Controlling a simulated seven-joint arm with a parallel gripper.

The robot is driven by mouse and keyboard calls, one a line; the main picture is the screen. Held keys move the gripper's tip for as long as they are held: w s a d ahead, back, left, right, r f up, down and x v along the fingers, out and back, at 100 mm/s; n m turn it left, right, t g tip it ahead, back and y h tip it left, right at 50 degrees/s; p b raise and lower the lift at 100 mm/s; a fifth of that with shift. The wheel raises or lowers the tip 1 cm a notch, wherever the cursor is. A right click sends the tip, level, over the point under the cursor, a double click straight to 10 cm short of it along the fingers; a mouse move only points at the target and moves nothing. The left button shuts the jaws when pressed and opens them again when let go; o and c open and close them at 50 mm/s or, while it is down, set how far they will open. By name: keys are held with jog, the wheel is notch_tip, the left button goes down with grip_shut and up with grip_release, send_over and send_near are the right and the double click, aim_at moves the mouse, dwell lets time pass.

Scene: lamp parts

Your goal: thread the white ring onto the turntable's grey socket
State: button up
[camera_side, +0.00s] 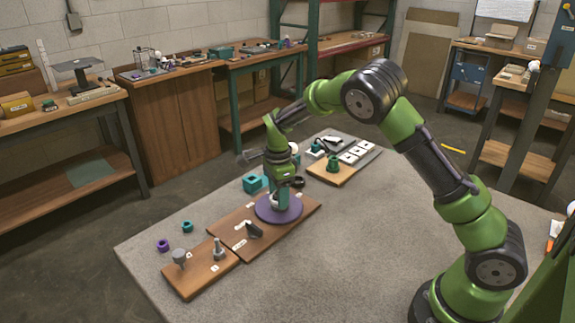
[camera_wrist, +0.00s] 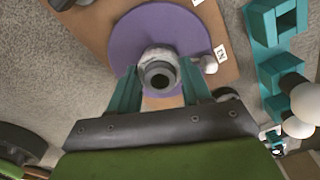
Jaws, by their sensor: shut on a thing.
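The turntable is a purple disc (camera_side: 291,213) on a brown board; it also fills the upper middle of the wrist view (camera_wrist: 126,38). My gripper (camera_side: 279,203) points down, low over the disc. In the wrist view its teal fingers close from both sides on the white ring (camera_wrist: 157,53). A darker grey round rim with a dark hole (camera_wrist: 160,76) shows within the ring's outline, seemingly the grey socket. I cannot tell how far down around the socket the ring sits. In the side view the fingers mostly hide the ring and socket.
A teal box (camera_side: 252,183) and a black ring (camera_side: 298,181) stand behind the turntable. A dark wedge (camera_side: 254,230) lies on the board in front. Grey pegs (camera_side: 218,248) stand on another board at left. The table's right side is clear.

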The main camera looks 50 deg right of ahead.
jog(key=m, duration=0.2)
jog(key=shift+s+a+f+m, duration=0.1)
jog(key=shift+a+f+m, duration=0.05)
jog(key=shift+f+m, duration=0.15)
jog(key=m, duration=0.2)
jog(key=shift+m, duration=0.3)
jog(key=m, duration=0.4)
jog(key=shift+f, duration=0.1)
jog(key=m, duration=0.4)
jog(key=shift+m, duration=1.6)
